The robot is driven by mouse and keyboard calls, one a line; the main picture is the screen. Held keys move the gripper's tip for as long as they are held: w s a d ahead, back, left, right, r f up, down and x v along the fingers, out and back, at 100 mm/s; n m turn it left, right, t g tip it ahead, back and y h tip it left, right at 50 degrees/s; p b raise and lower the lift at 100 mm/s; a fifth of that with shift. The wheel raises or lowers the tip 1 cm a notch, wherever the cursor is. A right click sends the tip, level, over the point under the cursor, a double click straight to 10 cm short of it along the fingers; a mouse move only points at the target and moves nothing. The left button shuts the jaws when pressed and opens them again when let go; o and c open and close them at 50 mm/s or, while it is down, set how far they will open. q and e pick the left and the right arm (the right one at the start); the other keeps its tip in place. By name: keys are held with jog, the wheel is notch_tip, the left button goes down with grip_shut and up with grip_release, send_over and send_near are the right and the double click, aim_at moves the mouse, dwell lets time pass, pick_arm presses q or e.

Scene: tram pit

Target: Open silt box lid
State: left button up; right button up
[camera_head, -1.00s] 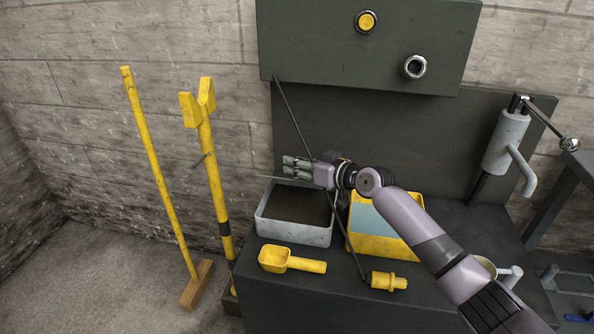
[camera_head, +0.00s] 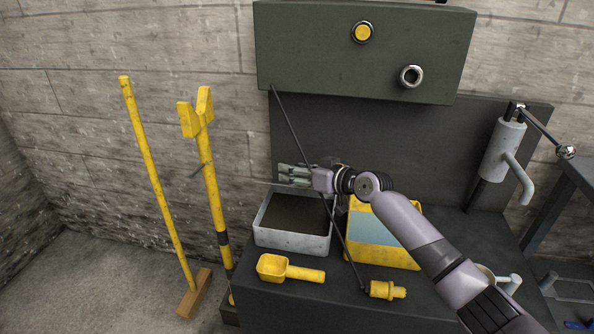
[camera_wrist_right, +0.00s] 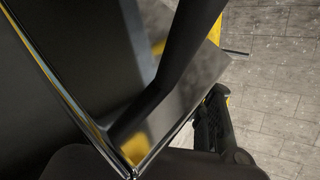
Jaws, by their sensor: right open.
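A light grey box (camera_head: 291,239) stands on the dark bench, with a dark flat area inside its rim. I take it to be the silt box; I cannot tell whether the dark area is a lid or its contents. My right gripper (camera_head: 292,174) is open above the back edge of this box, its fingers pointing left. A thin pale line runs beside the fingers; I cannot make out what it is. The right wrist view shows a shiny metal edge (camera_wrist_right: 133,172) close up, with dark surfaces around it. My left gripper is not in view.
A yellow box (camera_head: 388,257) stands right of the grey box, partly behind my arm. A thin dark rod (camera_head: 299,138) slants down past the gripper to a yellow fitting (camera_head: 387,290). A yellow scoop (camera_head: 290,270) lies in front. A dark cabinet (camera_head: 365,60) hangs above.

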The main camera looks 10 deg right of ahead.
jog(key=v, duration=1.2)
jog(key=shift+c, duration=0.5)
